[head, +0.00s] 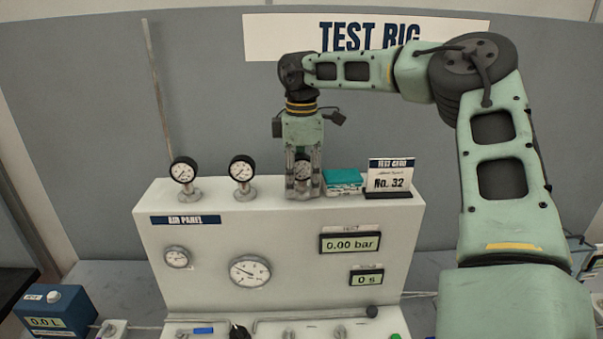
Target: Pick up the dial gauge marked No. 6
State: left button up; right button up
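Three small round dial gauges with black rims and white faces stand in a row on top of the white panel: a left one (183,171), a middle one (242,169) and a right one (302,171). No number is readable on any of them. My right gripper (303,190) points straight down at the right gauge, with its fingers on either side and partly hiding it. I cannot tell whether the fingers touch it. A card (390,174) on the panel top reads "No. 32". My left gripper is out of view.
A teal-topped box (343,180) stands close to the right of my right gripper. The panel front (205,290) bears two fixed gauges and displays reading 0.00 bar and 0 s. A blue box (58,312) reading 0.0 L stands at lower left. A thin rod (157,90) rises behind the left gauge.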

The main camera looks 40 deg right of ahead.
jog(key=shift+s, duration=0.1)
jog(key=c, duration=0.3)
grip_shut()
jog(key=shift+r, duration=0.1)
